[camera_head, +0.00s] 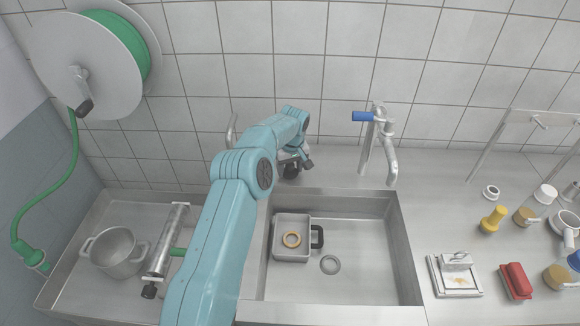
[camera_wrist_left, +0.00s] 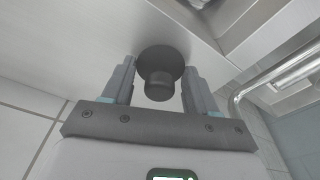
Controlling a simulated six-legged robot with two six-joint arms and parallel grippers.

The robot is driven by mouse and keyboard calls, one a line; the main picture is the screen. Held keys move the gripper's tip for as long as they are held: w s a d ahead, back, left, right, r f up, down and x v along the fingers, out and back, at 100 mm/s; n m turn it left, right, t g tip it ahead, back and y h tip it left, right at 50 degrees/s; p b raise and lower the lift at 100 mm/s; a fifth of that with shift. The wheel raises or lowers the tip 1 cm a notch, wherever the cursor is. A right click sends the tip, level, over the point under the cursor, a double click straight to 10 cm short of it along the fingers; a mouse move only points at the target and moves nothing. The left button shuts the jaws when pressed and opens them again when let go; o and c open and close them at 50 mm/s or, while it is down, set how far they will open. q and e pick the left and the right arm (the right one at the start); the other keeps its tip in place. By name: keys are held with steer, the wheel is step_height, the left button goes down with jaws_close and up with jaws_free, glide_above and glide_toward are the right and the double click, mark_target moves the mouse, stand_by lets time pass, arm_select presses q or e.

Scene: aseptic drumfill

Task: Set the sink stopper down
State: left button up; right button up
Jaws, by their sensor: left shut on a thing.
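The sink stopper is a black round piece with a knob (camera_wrist_left: 160,72), seen between the two fingers of my left gripper (camera_wrist_left: 161,85) in the wrist view. The gripper is shut on its knob. In the head view my left gripper (camera_head: 299,162) is over the steel ledge behind the sink, partly hidden by my own arm, with the dark stopper (camera_head: 290,170) beside it. I cannot tell whether the stopper touches the ledge. The sink basin (camera_head: 370,270) is in front, with its round drain (camera_head: 330,264) uncovered. My right gripper is out of view.
A grey square container with a black handle (camera_head: 292,252) and a tan ring (camera_head: 291,240) inside sits in the basin. A tap with a blue lever (camera_head: 380,135) stands behind. A pot (camera_head: 114,250) is at left; bottles and a red brush (camera_head: 516,281) are at right.

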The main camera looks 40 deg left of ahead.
arm_select(q)
steer(key=shift+s, duration=0.2)
steer(key=shift+f, duration=0.2)
steer(key=o, duration=1.1)
steer(key=shift+w, duration=0.15)
